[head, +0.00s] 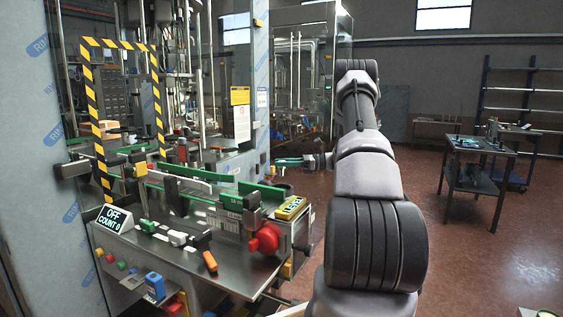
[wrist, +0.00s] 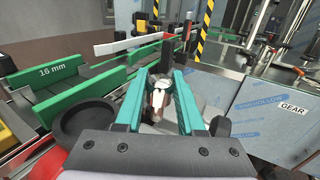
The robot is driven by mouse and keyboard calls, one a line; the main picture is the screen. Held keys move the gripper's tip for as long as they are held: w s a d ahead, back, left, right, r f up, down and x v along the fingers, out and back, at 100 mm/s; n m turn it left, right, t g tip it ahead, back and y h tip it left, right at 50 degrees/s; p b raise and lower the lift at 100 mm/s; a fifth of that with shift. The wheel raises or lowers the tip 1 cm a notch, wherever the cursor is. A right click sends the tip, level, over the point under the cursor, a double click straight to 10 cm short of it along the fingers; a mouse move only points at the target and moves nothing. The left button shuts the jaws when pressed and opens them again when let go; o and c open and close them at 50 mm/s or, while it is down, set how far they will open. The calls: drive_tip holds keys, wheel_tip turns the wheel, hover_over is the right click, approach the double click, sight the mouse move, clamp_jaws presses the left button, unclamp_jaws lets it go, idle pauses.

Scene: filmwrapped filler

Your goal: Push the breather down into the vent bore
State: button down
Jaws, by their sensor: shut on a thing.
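My gripper (head: 290,162) is at the end of my outstretched arm, beside the right end of the machine's green rails. In the wrist view its teal fingers (wrist: 158,85) are closed on a small silver and brownish piece, which looks like the breather (wrist: 157,101). The fingers cover part of the piece, and its lower end is hard to make out. I cannot pick out the vent bore in either view. A film-covered panel labelled GEAR (wrist: 292,107) is close on the right of the gripper.
Green guide rails, one marked 16 mm (wrist: 55,70), run left of the gripper. A black round dish (wrist: 88,124) is close at its left. A yellow LEVEL block (head: 291,207) and a red knob (head: 265,240) are on the machine's near end. Open floor lies right, before a dark cart (head: 478,150).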

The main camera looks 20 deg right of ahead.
drive_tip(key=shift+f, duration=4.3)
drive_tip(key=shift+f, duration=0.35)
drive_tip(key=shift+c, duration=2.2)
unclamp_jaws()
